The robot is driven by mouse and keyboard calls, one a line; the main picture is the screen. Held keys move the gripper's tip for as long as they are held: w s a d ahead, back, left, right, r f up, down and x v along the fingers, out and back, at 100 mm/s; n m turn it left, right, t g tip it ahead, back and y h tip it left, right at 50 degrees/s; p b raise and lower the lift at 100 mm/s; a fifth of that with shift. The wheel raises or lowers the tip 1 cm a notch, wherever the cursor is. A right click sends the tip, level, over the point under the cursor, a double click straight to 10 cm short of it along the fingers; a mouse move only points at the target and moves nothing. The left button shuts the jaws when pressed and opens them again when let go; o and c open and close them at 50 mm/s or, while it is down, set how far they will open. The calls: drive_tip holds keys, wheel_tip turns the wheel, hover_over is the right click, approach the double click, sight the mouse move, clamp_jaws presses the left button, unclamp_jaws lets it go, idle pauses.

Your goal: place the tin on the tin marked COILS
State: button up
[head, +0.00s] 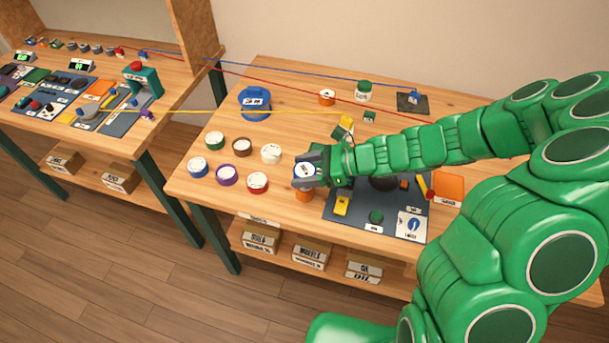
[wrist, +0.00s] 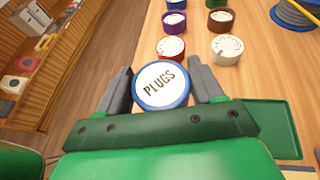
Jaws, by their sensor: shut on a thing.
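My gripper (head: 308,168) is shut on a blue-rimmed tin with a white lid marked PLUGS (wrist: 161,85), which also shows in the head view (head: 304,171). The tin sits between the two fingers, near the table's front edge. To its left stand several white-lidded tins: green (head: 214,140), brown (head: 242,147), cream (head: 271,153), blue (head: 197,168), purple (head: 227,175) and red (head: 257,183). Their lid words are too small to read, so I cannot tell which is marked COILS. An orange object (head: 304,195) shows just below the held tin, partly hidden.
A blue spool (head: 255,102) stands behind the tins. A dark mat (head: 385,222) with small parts lies right of my gripper. Yellow, red and blue cords cross over the table. Boxes sit on the shelf below. Another cluttered bench (head: 100,85) stands at left.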

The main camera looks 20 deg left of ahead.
drive_tip(key=shift+f, duration=1.3)
drive_tip(key=shift+f, duration=0.1)
drive_tip(key=o, duration=1.1)
drive_tip(key=shift+v, duration=6.05)
